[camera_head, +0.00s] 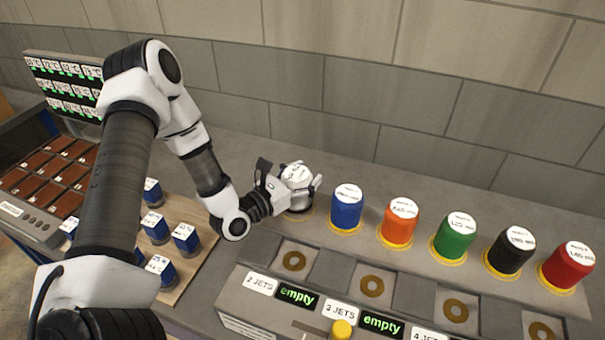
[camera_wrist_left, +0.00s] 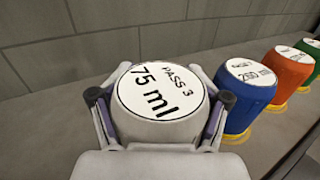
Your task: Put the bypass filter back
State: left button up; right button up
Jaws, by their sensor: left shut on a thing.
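A white filter (camera_head: 297,177) with a white round top stands at the left end of a row of coloured filters. In the left wrist view the white filter (camera_wrist_left: 160,98) has a top that reads "PASS 3" and "75 ml". My left gripper (camera_head: 291,190) is shut on it, with a finger on each side in the left wrist view (camera_wrist_left: 160,110). The filter looks upright, at or just above a yellow ring mostly hidden by the gripper. I cannot tell if it is fully seated. My right gripper is not in view.
Blue (camera_head: 346,208), orange (camera_head: 399,222), green (camera_head: 454,237), black (camera_head: 511,252) and red (camera_head: 568,266) filters stand to the right on yellow rings. A jet panel (camera_head: 230,300) with "empty" displays is in front. Blue-sided blocks sit on a wooden board (camera_head: 205,225) at left. A wall rises behind.

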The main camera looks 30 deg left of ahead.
pick_arm(q)
notch_tip(320, 180, down, 2)
jog(key=shift+s+a, duration=0.1)
jog(key=shift+w+f, duration=0.1)
jog(key=shift+w, duration=0.4)
jog(key=shift+f, duration=0.15)
jog(key=o, duration=1.8)
jog(key=shift+s, duration=0.25)
jog(key=shift+o, duration=0.3)
jog(key=shift+s, duration=0.1)
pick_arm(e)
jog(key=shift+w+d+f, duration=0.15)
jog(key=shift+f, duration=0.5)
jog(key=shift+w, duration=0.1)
